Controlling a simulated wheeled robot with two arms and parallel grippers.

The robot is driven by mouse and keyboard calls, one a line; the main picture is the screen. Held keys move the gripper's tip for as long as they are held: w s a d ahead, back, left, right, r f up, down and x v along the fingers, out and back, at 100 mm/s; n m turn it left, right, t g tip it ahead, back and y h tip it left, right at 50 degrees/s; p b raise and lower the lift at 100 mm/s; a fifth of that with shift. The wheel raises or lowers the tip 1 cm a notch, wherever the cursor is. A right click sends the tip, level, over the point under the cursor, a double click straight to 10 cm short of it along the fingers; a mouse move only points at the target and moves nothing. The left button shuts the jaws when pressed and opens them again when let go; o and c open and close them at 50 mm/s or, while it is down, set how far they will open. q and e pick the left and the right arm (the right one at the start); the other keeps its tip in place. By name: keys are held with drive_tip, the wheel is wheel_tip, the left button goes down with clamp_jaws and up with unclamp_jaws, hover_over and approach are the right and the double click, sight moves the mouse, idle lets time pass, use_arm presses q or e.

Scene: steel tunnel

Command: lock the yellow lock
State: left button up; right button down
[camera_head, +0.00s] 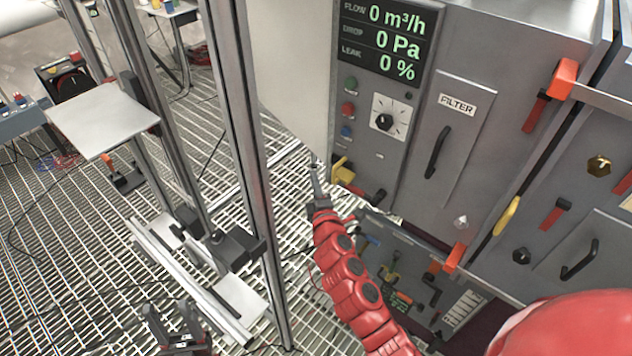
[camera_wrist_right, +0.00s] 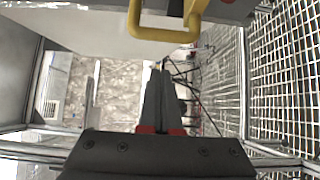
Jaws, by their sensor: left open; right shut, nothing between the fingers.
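The yellow lock (camera_head: 342,171) is a small yellow handle low on the left edge of the grey cabinet front. In the right wrist view it is a yellow loop (camera_wrist_right: 165,35) at the top, beyond the fingertips. My right gripper (camera_head: 317,180) is shut and empty, its fingertips just left of the yellow lock. In the right wrist view its closed fingers (camera_wrist_right: 160,72) point up towards the loop, with no clear contact visible.
The grey cabinet carries a display (camera_head: 388,38), a dial (camera_head: 389,120), and a filter door (camera_head: 445,140). Another yellow handle (camera_head: 507,215) is farther right. Metal posts (camera_head: 240,130) stand left of my right arm. A lower panel (camera_head: 410,270) lies beside that arm.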

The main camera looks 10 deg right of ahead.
drive_tip(key=s+b, duration=0.1)
drive_tip(key=s, duration=0.7)
drive_tip(key=shift+s+d, duration=0.15)
drive_tip(key=shift+s, duration=0.25)
